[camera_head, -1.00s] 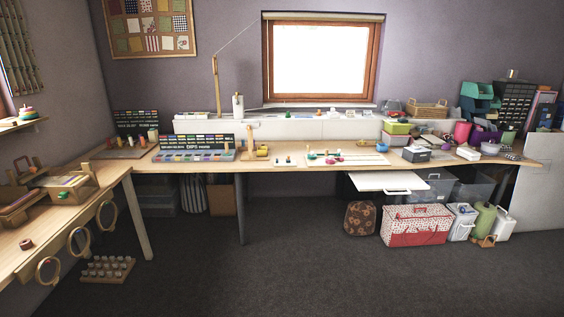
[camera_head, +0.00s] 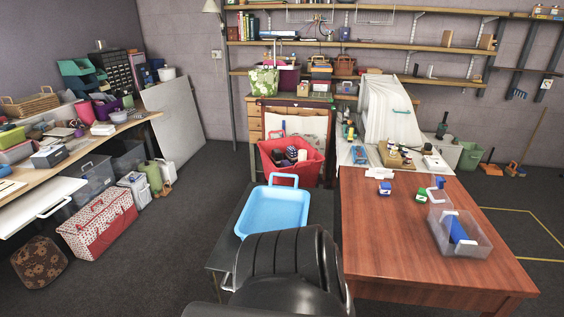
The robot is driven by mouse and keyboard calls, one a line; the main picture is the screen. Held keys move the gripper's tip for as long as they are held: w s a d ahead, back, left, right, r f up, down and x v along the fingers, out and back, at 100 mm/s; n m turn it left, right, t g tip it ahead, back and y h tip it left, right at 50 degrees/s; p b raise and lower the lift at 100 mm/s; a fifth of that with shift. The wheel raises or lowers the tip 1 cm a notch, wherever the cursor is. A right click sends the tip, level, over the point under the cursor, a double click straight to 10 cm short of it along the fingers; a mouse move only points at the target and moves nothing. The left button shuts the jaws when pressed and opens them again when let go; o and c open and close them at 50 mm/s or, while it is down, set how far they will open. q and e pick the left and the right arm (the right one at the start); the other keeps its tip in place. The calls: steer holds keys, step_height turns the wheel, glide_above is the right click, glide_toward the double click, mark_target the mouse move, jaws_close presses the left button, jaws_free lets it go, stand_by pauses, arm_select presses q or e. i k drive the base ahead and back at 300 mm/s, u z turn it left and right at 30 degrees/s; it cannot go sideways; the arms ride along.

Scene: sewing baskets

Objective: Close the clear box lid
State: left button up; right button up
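A clear plastic box (camera_head: 477,247) sits on the right part of the reddish wooden table (camera_head: 385,235). Its top looks open, and a blue item (camera_head: 458,229) with white beside it lies inside. I cannot make out a separate lid on it. Clear bins (camera_head: 90,178) also stand under the bench on the left; their lids are too small to judge. Neither of my grippers shows in this view.
Small blue, green and white items (camera_head: 437,184) lie behind the box. A light blue tray (camera_head: 272,212) and red basket (camera_head: 310,168) stand left of the table. A black curved object (camera_head: 285,270) fills the bottom middle. Grey floor is open at left centre.

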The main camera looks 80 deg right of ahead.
mark_target(436, 202)
steer(key=z, duration=2.1)
